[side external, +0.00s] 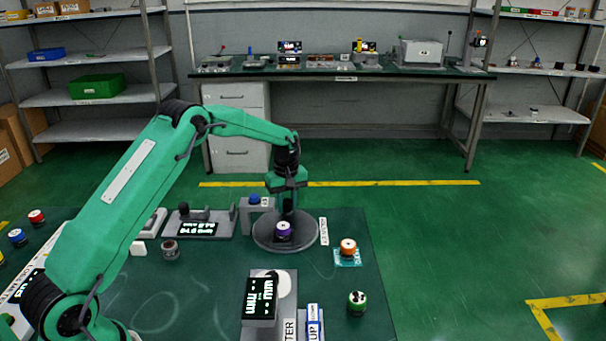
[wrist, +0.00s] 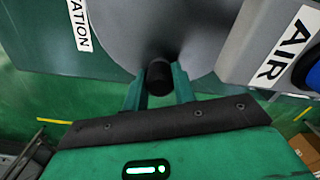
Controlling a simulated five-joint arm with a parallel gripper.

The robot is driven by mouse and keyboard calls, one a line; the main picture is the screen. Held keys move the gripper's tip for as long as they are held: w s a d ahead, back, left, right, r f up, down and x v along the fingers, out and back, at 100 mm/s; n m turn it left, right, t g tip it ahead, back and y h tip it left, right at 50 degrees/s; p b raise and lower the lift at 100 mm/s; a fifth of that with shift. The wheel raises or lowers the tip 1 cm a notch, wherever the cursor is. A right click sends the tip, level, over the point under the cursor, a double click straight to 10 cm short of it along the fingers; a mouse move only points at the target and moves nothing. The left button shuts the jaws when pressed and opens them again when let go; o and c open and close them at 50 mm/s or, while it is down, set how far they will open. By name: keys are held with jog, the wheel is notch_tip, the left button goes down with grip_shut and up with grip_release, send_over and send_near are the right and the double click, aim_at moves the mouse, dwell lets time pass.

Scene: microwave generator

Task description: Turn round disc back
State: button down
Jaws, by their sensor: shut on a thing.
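The round grey disc (side external: 308,241) lies flat on the green mat, below my gripper. It fills much of the upper wrist view (wrist: 125,35). A dark upright peg (wrist: 158,76) stands near its edge. My gripper (side external: 287,208) points down over the far part of the disc. In the wrist view its two green fingers (wrist: 159,86) are on either side of the peg, shut on it.
A grey block with a blue knob (side external: 254,199) stands close left of the disc; its AIR label (wrist: 283,48) shows in the wrist view. A label plate (side external: 323,231) is at right. An orange-topped piece (side external: 348,247), a green one (side external: 357,302) and a display unit (side external: 260,300) stand nearer.

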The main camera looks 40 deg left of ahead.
jog(key=shift+s+a+r+n, duration=0.15)
jog(key=shift+a+n, duration=0.15)
jog(key=shift+n, duration=0.2)
jog(key=c, duration=1.4)
grip_release()
jog(key=shift+o, duration=1.3)
jog(key=shift+r, duration=3.85)
